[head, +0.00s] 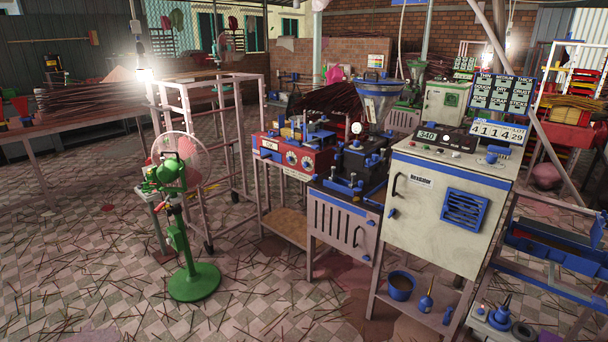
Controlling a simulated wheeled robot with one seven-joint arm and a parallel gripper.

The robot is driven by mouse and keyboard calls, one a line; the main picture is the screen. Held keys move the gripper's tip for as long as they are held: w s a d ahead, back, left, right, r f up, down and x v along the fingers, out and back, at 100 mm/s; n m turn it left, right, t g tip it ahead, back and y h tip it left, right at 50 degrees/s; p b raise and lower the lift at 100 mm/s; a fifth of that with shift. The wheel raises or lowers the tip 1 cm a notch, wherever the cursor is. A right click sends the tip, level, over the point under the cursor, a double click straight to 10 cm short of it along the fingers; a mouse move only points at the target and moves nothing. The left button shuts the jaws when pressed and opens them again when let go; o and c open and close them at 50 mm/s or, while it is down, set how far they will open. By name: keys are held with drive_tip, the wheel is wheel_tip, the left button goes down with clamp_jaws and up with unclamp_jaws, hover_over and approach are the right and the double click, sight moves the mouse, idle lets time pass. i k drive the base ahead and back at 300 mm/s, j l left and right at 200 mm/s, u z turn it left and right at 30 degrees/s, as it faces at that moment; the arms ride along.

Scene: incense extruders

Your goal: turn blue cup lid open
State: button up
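A blue round cup or pot (400,289) stands on the low shelf under the white machine. It looks open at the top, with brown content inside; I see no lid on it. A blue funnel-shaped hopper (378,108) stands higher up, over the dark blue-trimmed machine. Its top (376,77) is blue, but I cannot tell whether that is a lid or whether it is open or shut. I cannot tell which of these is the task's blue cup. My gripper is not in view.
The white machine (428,225) has a control panel and a blue vent. A red machine (295,158) stands to its left. A green fan (190,250) stands on the tiled floor at front left. Loose sticks litter the floor. A blue-trimmed rack (550,265) is at right.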

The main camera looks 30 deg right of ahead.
sight(360, 182)
drive_tip(key=i, duration=1.3)
drive_tip(key=i+j+z, duration=0.2)
drive_tip(key=i, duration=0.3)
drive_tip(key=i+j+z, duration=0.2)
drive_tip(key=i, duration=0.3)
drive_tip(key=i+j+z, duration=0.2)
drive_tip(key=i, duration=0.65)
drive_tip(key=l, duration=0.1)
